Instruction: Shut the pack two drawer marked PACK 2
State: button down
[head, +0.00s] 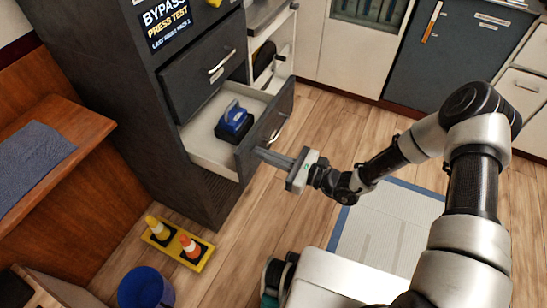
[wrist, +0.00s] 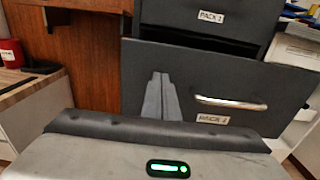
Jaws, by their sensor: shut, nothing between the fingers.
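The PACK 2 drawer (head: 268,131) is the lower dark drawer of the cabinet. It stands pulled out, with its white inside showing and a blue object in a black base inside it. In the wrist view the drawer front (wrist: 270,83) fills the middle, with a silver handle (wrist: 230,102) and a PACK 2 label (wrist: 213,119). My gripper (head: 260,153) is shut and empty, its fingertips at the drawer front; contact is unclear. In the wrist view the shut fingers (wrist: 161,78) lie left of the handle.
Another dark drawer (head: 195,75) above is closed. A yellow tray (head: 160,240) with small cones and a blue bin (head: 145,288) stand on the floor at lower left. A wooden bench (head: 75,140) is at left. Wooden floor lies open to the right of the drawer.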

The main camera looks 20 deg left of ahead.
jog(key=w+a+b, duration=0.1)
jog(key=a, duration=1.7)
jog(key=shift+w+a, duration=0.15)
jog(key=shift+w, duration=0.1)
jog(key=shift+r, duration=0.25)
